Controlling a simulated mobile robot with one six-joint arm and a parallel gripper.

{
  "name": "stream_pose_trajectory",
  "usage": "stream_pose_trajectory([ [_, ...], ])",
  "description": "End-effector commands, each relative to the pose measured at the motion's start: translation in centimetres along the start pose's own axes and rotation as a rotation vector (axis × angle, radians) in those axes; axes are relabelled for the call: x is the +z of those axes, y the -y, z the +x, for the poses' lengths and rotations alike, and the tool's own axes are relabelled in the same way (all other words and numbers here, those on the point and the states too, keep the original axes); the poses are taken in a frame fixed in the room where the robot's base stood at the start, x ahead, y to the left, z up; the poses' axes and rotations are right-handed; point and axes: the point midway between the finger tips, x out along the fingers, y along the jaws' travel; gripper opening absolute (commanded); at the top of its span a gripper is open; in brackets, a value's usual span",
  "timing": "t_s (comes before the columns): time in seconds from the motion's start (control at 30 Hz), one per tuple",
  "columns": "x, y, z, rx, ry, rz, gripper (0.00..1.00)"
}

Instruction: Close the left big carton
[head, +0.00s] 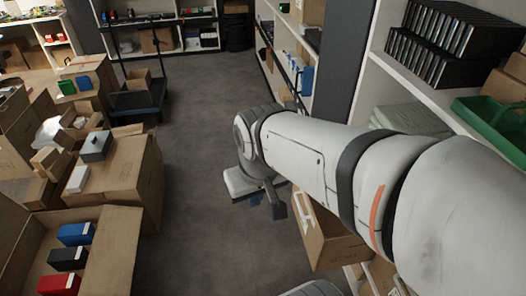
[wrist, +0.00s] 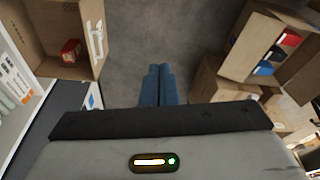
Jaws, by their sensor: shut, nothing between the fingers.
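A big open carton (head: 112,250) stands at the lower left of the head view, with a tall brown panel raised on its right side. Blue, black and red boxes show inside it. It also appears at the upper right of the wrist view (wrist: 237,52), with its opening uncovered and a flap spread out at right. My gripper's blue fingers (wrist: 158,82) are together and empty over bare floor, between this carton and another open carton at left. In the head view, my arm's wrist hides most of the gripper (head: 256,199).
Another open carton (head: 322,240) is partly hidden under my arm; a red box (wrist: 71,51) lies inside it. A carton (head: 130,195) with small boxes on top stands behind the left one. Shelves (head: 375,85) line the right. Grey floor (head: 195,120) is clear in the middle.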

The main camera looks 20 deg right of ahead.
Motion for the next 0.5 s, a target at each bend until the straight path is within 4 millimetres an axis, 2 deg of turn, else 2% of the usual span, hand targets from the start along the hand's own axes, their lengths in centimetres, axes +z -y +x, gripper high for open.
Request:
stream_pose_trajectory([
  [0.3, 0.1, -0.1, 0.4, 0.004, 0.008, -0.005, 0.0],
  [0.37, 0.3, -0.2, 1.4, 0.014, 0.032, -0.02, 0.0],
  [0.47, 1.0, -0.8, 4.6, 0.056, 0.118, -0.074, 0.0],
  [0.5, 1.4, -1.2, 6.3, 0.081, 0.169, -0.106, 0.0],
])
